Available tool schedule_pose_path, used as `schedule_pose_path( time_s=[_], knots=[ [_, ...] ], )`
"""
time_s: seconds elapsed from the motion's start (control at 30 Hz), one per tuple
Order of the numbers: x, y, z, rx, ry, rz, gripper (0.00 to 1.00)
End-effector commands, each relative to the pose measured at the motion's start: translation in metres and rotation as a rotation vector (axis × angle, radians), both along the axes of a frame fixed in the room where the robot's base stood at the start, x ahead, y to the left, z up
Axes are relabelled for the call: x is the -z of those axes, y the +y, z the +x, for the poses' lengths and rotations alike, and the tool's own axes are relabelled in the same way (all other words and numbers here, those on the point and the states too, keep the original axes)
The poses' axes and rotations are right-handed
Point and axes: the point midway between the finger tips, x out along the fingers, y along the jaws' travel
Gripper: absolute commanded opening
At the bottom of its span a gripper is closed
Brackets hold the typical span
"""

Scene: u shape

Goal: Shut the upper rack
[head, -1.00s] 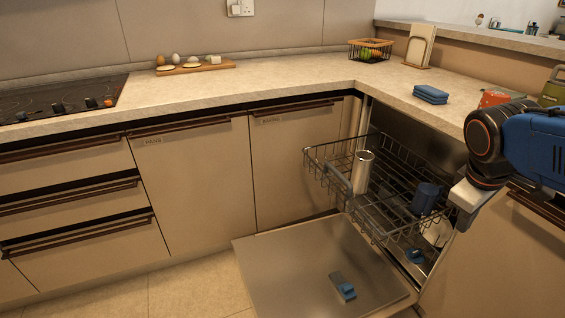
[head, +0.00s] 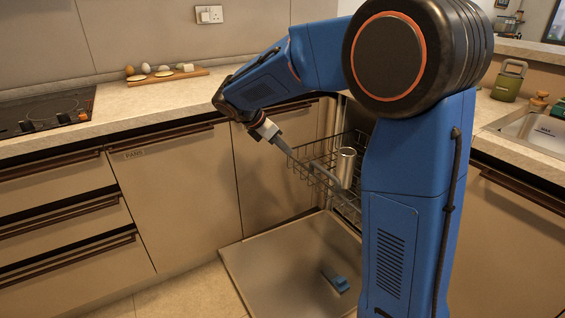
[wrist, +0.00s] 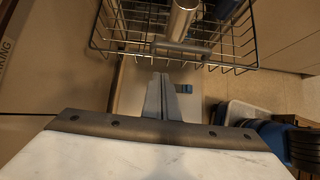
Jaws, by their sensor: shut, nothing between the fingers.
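The upper rack (head: 308,172) is a dark wire basket pulled out of the dishwasher above its lowered door. A tall silver cup (head: 345,168) stands in it near the front. In the wrist view the rack (wrist: 112,45) spans the top, with the silver cup (wrist: 182,18) and part of a blue cup (wrist: 228,9) in it. A grey handle (head: 343,187) runs along the rack's front. My gripper (head: 288,152) is shut and empty, just outside the rack's front. In the wrist view my gripper (wrist: 160,78) points at the front; contact cannot be told. My arm hides the rack's right part.
The open dishwasher door (head: 270,270) lies low below the rack, with a small blue-and-grey piece (head: 337,283) on it. Cabinet fronts (head: 178,190) stand to the left. The counter (head: 150,98) runs above, with a board of eggs (head: 165,76) on it.

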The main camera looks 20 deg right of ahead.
Motion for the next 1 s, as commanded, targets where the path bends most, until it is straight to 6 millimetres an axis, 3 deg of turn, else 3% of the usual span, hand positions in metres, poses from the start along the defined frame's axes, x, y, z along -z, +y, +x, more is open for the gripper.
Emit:
schedule_pose_path(
  time_s=[0.27, 0.77, 1.0],
  knots=[
    [0.015, -0.010, 0.006, -0.013, 0.012, -0.012, 0.00],
    [0.081, -0.064, 0.016, -0.011, 0.013, -0.011, 0.00],
    [0.085, -0.092, 0.022, -0.011, 0.010, -0.010, 0.00]
  ],
)
